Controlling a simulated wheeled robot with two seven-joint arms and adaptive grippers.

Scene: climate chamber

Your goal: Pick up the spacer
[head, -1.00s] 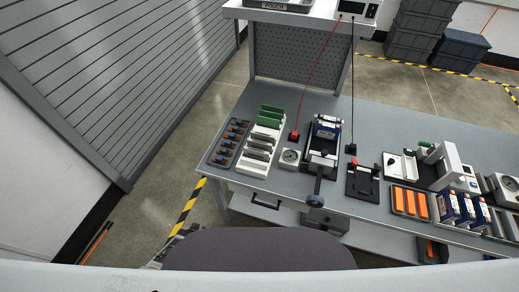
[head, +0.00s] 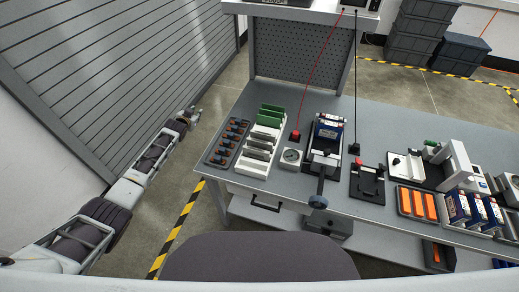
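No object can be told for certain as the spacer in the head view. A white rack (head: 255,166) on the left part of the workbench holds green boards (head: 270,115) at its far end and grey plates (head: 259,154) nearer. My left gripper (head: 194,111) is at the end of my outstretched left arm, left of the workbench and apart from everything on it. It is too small to tell whether its fingers are open. My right gripper is not in view.
A dark tray of orange-and-black parts (head: 229,141) lies at the bench's left edge. A dial gauge (head: 291,156), a clamp fixture (head: 321,163) and orange blocks (head: 417,204) stand to the right.

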